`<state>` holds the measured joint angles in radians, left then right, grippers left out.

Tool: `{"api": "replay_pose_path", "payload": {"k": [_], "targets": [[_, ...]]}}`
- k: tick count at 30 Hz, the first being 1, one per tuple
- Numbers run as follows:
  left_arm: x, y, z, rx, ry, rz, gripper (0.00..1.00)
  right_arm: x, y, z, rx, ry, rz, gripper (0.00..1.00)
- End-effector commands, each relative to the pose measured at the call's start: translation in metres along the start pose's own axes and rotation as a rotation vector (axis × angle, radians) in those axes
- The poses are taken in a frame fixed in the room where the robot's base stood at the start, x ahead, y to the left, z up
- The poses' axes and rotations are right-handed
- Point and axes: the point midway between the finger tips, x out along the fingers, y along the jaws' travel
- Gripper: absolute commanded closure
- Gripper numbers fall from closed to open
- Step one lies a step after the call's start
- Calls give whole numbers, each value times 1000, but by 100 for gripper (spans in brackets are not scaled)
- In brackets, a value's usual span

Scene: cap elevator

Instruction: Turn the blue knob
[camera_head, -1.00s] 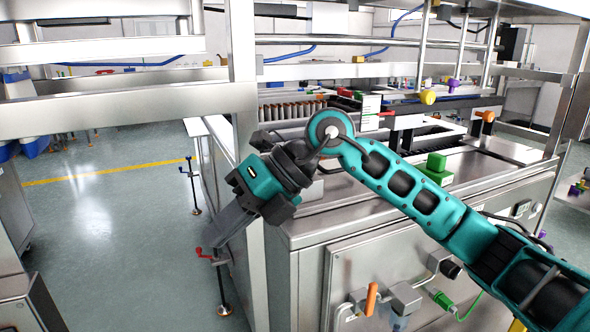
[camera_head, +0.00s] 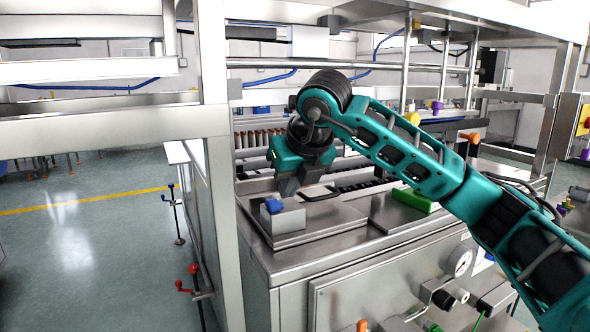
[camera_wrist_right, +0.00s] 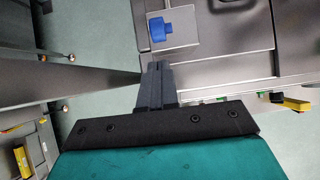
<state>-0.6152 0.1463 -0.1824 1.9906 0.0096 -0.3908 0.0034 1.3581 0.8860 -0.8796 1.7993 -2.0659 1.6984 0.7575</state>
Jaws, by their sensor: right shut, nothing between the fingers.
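The blue knob (camera_head: 274,205) sits on a small grey metal block (camera_head: 287,218) on top of the steel machine, near its front left corner. It also shows in the right wrist view (camera_wrist_right: 158,29), beyond the fingertips. My right gripper (camera_head: 289,188) is just above and behind the knob in the head view, with its fingers pointing down. In the wrist view its fingers (camera_wrist_right: 158,68) are together and empty, with a gap between them and the knob. My left gripper is not in view.
A steel post (camera_head: 217,150) and crossbars stand left of the machine. A green block (camera_head: 415,200) lies to the right on the machine top. Red-handled clamps (camera_head: 192,280) stick out at the left side.

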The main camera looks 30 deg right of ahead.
Motion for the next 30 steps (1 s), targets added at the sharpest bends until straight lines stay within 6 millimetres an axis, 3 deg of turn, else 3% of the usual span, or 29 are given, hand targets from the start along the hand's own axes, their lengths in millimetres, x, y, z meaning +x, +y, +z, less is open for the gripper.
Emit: {"api": "replay_pose_path", "payload": {"k": [3,12,30], "targets": [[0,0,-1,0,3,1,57,26,0,-1,0,4,0,100],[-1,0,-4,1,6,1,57,59,1,12,-1,0,2,100],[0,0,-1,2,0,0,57,64,0,14,5,-1,-2,100]]}}
